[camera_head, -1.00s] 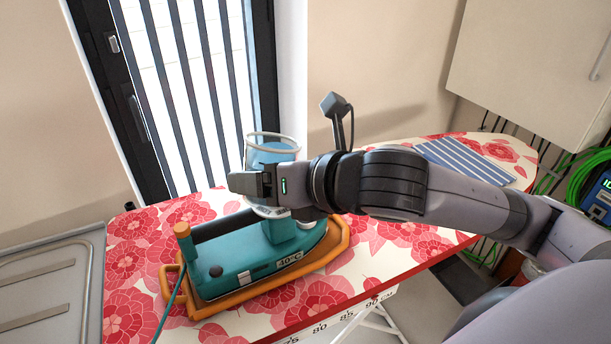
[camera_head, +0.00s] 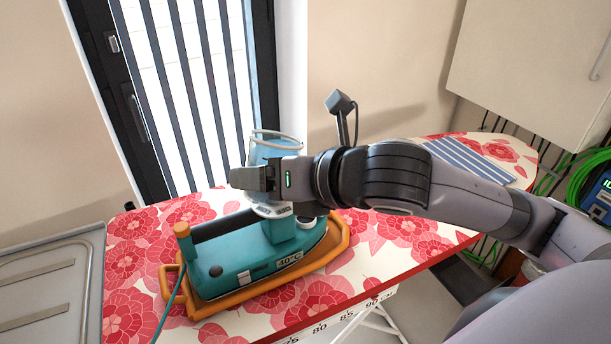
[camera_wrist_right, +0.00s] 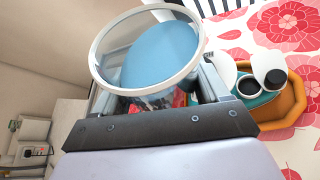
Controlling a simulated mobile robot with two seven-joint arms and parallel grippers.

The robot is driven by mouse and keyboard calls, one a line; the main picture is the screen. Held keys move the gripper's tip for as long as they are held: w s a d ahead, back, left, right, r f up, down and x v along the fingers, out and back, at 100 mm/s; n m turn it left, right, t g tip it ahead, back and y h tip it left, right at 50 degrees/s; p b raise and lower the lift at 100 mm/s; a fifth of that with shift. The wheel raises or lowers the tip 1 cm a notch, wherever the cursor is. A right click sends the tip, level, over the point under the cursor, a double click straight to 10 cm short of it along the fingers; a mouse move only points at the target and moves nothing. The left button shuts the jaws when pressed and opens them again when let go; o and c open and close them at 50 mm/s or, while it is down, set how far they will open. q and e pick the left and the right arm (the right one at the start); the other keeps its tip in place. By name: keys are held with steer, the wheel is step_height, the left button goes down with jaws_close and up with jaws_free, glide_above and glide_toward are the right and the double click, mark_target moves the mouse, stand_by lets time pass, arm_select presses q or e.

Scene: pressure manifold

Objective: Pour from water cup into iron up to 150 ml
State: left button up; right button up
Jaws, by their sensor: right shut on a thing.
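The water cup (camera_head: 272,152) is clear with a pale rim and holds blue water; it tilts slightly to the right above the front part of the iron. My right gripper (camera_head: 254,180) is shut on the cup, and its fingers hide the cup's middle. In the right wrist view the rim (camera_wrist_right: 97,58) and the blue water surface (camera_wrist_right: 160,55) show from above. The teal iron (camera_head: 225,262) stands on an orange base (camera_head: 225,300). The wrist view shows a round dark opening (camera_wrist_right: 249,86) beside a black knob (camera_wrist_right: 274,78) on it. No stream of water is visible. My left gripper is not in view.
The iron's base rests on an ironing board (camera_head: 400,232) with a red floral cover. A blue striped cloth (camera_head: 465,160) lies at the board's far right end. A barred window or door (camera_head: 190,90) stands behind. A grey metal panel (camera_head: 50,275) is at the left.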

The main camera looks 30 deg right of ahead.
steer(key=shift+w+d+r+m+y+b, duration=0.4)
steer(key=shift+d+r+m+y+b, duration=0.3)
steer(key=shift+d+r+m, duration=0.15)
stand_by(3.4)
steer(key=shift+f+m+g+y+b, duration=0.35)
steer(key=shift+m+b, duration=0.2)
steer(key=shift+b, duration=0.4)
stand_by(1.8)
steer(key=shift+r, duration=0.2)
stand_by(0.7)
